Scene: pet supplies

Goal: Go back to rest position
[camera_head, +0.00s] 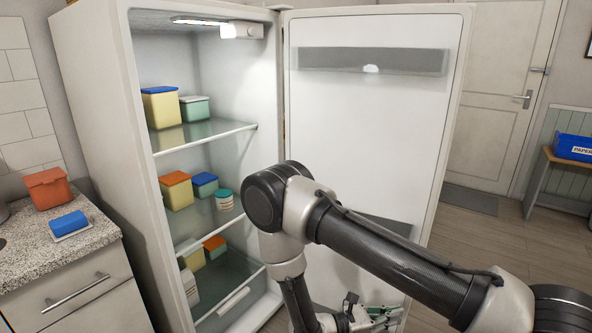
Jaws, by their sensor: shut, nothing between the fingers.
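My arm reaches in from the lower right and bends at a dark elbow joint in front of the open fridge (85,130). From there the forearm points down to the bottom edge of the picture. My gripper (376,318) is partly in view at the bottom, low in front of the open fridge door (370,130). It is shut and nothing shows in its grasp. It is apart from the containers on the shelves.
Fridge shelves hold a yellow container with a blue lid (161,107), a green container (195,108) and several others. On the counter (50,250) at left sit an orange container (49,188) and a blue one (69,224). A blue bin (573,147) stands on a bench at right.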

